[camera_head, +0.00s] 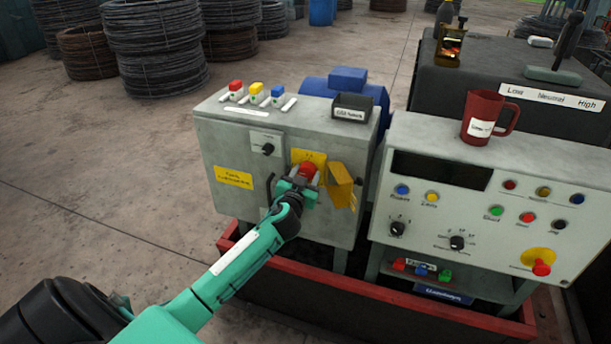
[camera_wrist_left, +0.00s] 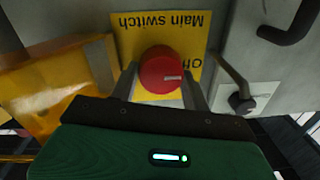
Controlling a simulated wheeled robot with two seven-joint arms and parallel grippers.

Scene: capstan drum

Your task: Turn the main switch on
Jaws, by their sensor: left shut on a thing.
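The main switch is a red round knob (camera_head: 308,170) on a yellow plate on the front of the grey cabinet (camera_head: 215,150). In the left wrist view the red knob (camera_wrist_left: 162,70) sits in front of the yellow plate (camera_wrist_left: 190,32), which reads "Main switch" upside down. My left gripper (camera_head: 298,180) is at the knob, its two fingers on either side of it, shut on it. It also shows in the left wrist view (camera_wrist_left: 162,88). Part of the plate's lettering is hidden behind the knob and fingers. My right gripper is not in view.
A yellow flap (camera_head: 341,185) stands out just right of the knob. A small black rotary switch (camera_head: 268,149) is at its upper left. A control panel (camera_head: 480,200) with buttons and a red mug (camera_head: 482,116) on top stands to the right. A red-edged base (camera_head: 380,290) runs below.

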